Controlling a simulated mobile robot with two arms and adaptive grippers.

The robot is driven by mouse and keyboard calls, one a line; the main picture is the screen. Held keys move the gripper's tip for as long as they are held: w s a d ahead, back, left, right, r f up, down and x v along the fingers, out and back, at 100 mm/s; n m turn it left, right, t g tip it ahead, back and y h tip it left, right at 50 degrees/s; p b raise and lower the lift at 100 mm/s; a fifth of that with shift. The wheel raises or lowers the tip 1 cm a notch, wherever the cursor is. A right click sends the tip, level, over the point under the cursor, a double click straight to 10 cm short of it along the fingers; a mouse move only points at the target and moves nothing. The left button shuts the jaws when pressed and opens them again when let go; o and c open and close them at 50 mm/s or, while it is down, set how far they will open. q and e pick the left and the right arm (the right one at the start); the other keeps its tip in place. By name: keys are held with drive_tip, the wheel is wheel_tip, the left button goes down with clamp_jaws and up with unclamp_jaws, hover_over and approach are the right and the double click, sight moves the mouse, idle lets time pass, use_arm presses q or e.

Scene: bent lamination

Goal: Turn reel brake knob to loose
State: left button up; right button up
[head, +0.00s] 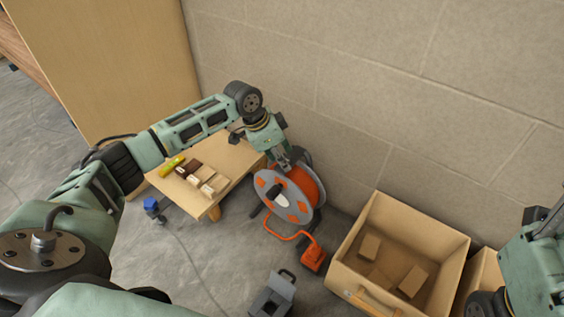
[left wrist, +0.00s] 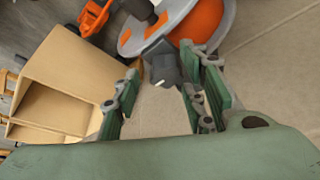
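The cable reel (head: 296,212), with grey discs and an orange drum, stands on the floor by the wall. It also shows at the top of the left wrist view (left wrist: 135,45). My left gripper (head: 288,165) reaches over the reel from above. In the left wrist view its fingers (left wrist: 162,88) are apart, with nothing clearly held. Part of my right arm shows at the right edge, its fingers not clearly visible.
A low wooden table (head: 213,209) with small blocks stands left of the reel. A cardboard box (head: 358,255) holding smaller boxes is to the right. An orange plug block (head: 314,257) and a grey case (head: 272,299) lie on the floor. The wall is close behind.

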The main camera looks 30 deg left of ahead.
use_arm(q)
drive_tip(key=shift+f, duration=0.25)
